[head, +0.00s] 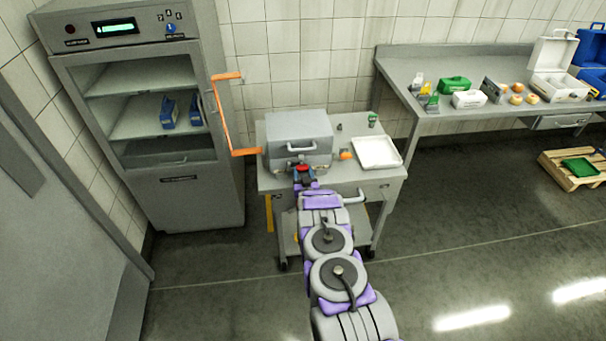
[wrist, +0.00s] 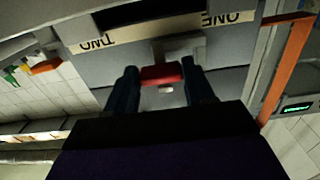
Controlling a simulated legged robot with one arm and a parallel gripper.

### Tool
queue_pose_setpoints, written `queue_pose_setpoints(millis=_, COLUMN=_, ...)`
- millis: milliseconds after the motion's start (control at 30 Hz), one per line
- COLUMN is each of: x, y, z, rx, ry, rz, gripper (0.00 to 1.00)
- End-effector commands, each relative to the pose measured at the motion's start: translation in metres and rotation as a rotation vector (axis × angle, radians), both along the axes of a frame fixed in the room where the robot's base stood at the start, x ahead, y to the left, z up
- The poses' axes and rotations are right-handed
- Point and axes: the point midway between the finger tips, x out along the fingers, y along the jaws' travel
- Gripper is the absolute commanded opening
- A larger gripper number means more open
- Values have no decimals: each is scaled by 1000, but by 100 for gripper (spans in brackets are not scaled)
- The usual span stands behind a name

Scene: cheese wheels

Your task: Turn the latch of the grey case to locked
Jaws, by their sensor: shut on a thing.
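The grey case (head: 298,132) sits closed on a small wheeled cart, its carrying handle (head: 301,148) on the front face. The latch (wrist: 161,75) shows as a red tab low on the case front. In the head view the red latch (head: 303,168) is just above my gripper (head: 305,180), which reaches the case from the front. In the wrist view, which is upside down, the two dark fingers of my gripper (wrist: 163,84) stand on either side of the red latch and are shut on it. Whether the latch is locked cannot be told.
The cart top (head: 350,185) also holds a white tray (head: 376,153), an orange item (head: 345,155) and small pieces. An orange crank-shaped bar (head: 222,120) stands left of the case, beside a glass-fronted cabinet (head: 150,120). A long bench (head: 420,65) is at the right.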

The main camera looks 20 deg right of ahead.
Motion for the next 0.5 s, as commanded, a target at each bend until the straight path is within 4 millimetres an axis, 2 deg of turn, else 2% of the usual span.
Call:
queue_pose_setpoints(millis=267, x=0, y=0, z=0, rx=17, ry=-5, rz=0, gripper=23)
queue_pose_setpoints(millis=500, x=0, y=-1, z=-1, rx=114, ry=-32, rz=-1, gripper=23)
